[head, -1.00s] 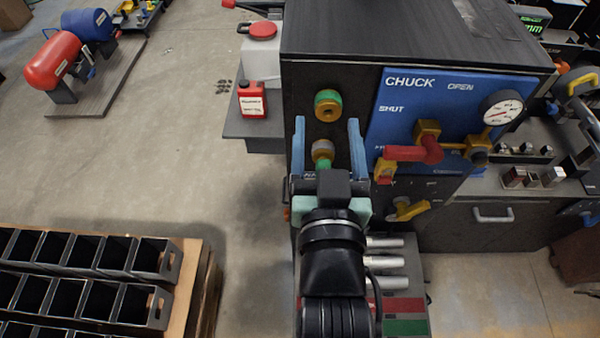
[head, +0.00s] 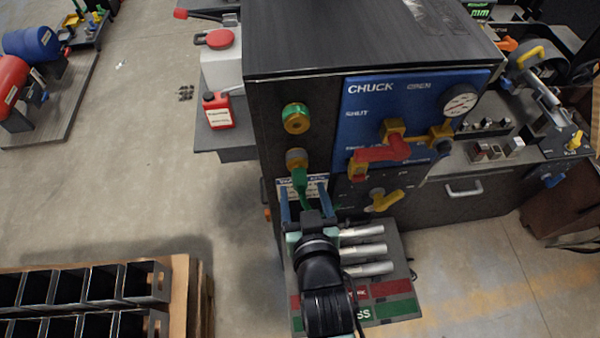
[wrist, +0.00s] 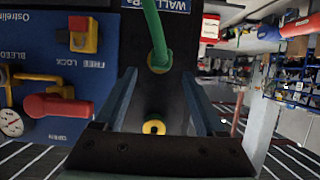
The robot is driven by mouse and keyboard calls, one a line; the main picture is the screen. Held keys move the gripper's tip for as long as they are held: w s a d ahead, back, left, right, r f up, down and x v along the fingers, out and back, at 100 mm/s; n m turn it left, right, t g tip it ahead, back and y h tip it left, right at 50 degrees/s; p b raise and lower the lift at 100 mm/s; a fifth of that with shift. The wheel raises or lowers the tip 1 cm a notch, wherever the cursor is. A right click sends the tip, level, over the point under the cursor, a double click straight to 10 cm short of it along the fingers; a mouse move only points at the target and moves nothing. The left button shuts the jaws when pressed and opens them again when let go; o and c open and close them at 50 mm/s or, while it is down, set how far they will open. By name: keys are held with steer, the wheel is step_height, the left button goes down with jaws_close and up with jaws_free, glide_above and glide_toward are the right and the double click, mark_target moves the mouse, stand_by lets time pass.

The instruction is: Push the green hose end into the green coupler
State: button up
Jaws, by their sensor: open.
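The green coupler (head: 295,118), a brass fitting with a green ring, sits high on the dark cabinet face; it also shows in the wrist view (wrist: 153,127). Below it is a grey and brass fitting (head: 296,158) where the green hose (head: 302,186) ends; the hose hangs down from there. In the wrist view the hose (wrist: 158,30) meets this fitting (wrist: 158,62). I cannot tell whether the hose end is seated in it. My gripper (head: 303,190) is open, its blue fingers spread on either side of the hose, below the coupler. Nothing is visibly gripped.
Several silver cylinders (head: 362,250) lie beside my wrist. A red bottle (head: 218,111) stands left. Black bins (head: 85,287) are lower left.

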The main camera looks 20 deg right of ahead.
mark_target(301, 180)
steer(key=shift+p+x, duration=0.4)
steer(key=shift+x, duration=2.3)
steer(key=shift+r, duration=0.1)
jaws_close()
